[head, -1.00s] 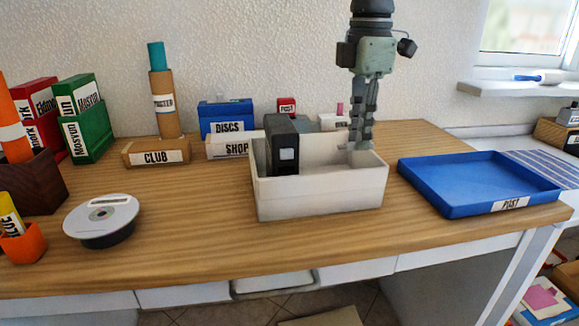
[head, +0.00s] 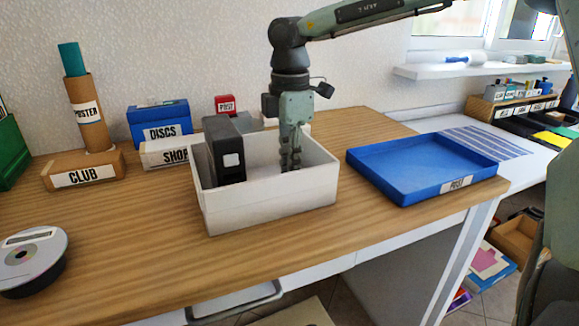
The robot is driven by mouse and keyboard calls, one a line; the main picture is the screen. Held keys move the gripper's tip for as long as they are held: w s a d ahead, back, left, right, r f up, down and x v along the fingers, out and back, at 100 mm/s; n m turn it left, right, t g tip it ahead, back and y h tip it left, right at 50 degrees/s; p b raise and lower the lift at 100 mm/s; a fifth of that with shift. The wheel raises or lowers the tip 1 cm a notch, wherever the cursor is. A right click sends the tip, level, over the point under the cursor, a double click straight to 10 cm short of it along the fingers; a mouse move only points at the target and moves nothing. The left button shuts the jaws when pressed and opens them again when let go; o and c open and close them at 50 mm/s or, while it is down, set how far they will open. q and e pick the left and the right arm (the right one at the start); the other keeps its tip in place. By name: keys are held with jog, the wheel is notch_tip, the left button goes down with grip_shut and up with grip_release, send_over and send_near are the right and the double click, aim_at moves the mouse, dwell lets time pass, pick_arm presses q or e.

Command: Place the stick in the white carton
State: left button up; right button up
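The white carton (head: 270,206) stands on the wooden table near the middle. A black box-shaped thing with a pale square label (head: 229,160) stands upright in its left part. My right gripper (head: 290,165) points straight down over the carton, with its fingertips below the rim level, right of the black thing. Its fingers are close together, and I cannot see whether anything is between them. I cannot make out a stick; the carton's floor is hidden by its front wall. My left gripper is not in view.
A blue tray marked POST (head: 462,184) lies to the right. Behind stand a blue DISCS box (head: 160,122), a SHOP box (head: 176,154), a small red box (head: 225,104) and a CLUB box (head: 82,177) with a poster tube. A disc stack (head: 35,255) is at left. The table's front middle is clear.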

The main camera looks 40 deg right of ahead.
jog(key=shift+f, duration=0.25)
jog(key=o, duration=0.8)
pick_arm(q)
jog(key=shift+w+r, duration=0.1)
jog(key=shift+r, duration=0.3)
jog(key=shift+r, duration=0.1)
pick_arm(e)
jog(key=shift+r, duration=0.2)
notch_tip(320, 180, up, 2)
jog(key=shift+w+r, duration=0.1)
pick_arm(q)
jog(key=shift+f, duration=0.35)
pick_arm(e)
notch_tip(320, 180, up, 10)
